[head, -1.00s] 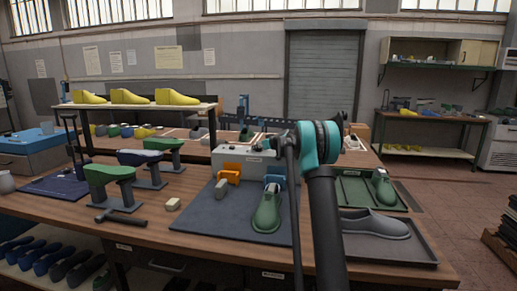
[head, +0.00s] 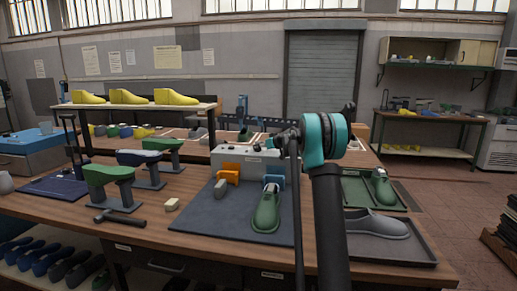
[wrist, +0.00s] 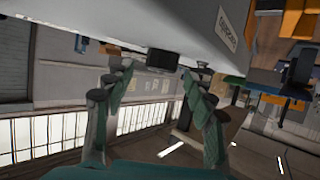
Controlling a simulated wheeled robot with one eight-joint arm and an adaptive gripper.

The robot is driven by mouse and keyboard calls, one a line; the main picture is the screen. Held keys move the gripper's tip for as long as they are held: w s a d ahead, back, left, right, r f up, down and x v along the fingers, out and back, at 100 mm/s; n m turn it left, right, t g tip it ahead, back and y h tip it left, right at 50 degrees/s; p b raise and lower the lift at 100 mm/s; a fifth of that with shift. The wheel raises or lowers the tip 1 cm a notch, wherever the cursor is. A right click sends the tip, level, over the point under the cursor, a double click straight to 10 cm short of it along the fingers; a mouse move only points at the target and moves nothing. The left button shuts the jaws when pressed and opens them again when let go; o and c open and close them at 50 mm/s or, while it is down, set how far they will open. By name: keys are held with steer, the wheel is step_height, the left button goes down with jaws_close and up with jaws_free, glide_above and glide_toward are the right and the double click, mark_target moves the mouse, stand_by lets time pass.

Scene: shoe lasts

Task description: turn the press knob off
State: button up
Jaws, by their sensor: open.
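The press (head: 230,159) is a pale grey box at the back of the dark mat, with small dark controls (head: 257,148) along its top. In the wrist view the press body (wrist: 180,22) fills the top, seen tilted. A dark blocky knob (wrist: 162,60) stands out from its edge, and a smaller grey knob (wrist: 203,69) sits to its right. My gripper (wrist: 158,75) is open and empty, its two fingers apart with the dark knob appearing between the tips. I cannot tell whether they touch it. In the head view my arm hides most of the gripper.
A green shoe last (head: 266,208) stands on the mat (head: 215,225) before orange (head: 230,170) and blue blocks. A grey tray (head: 415,252) with a grey last and a green tray (head: 350,190) lie to the right. A hammer (head: 118,217) lies at the left.

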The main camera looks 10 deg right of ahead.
steer(key=v, duration=0.8)
steer(key=shift+r, duration=0.1)
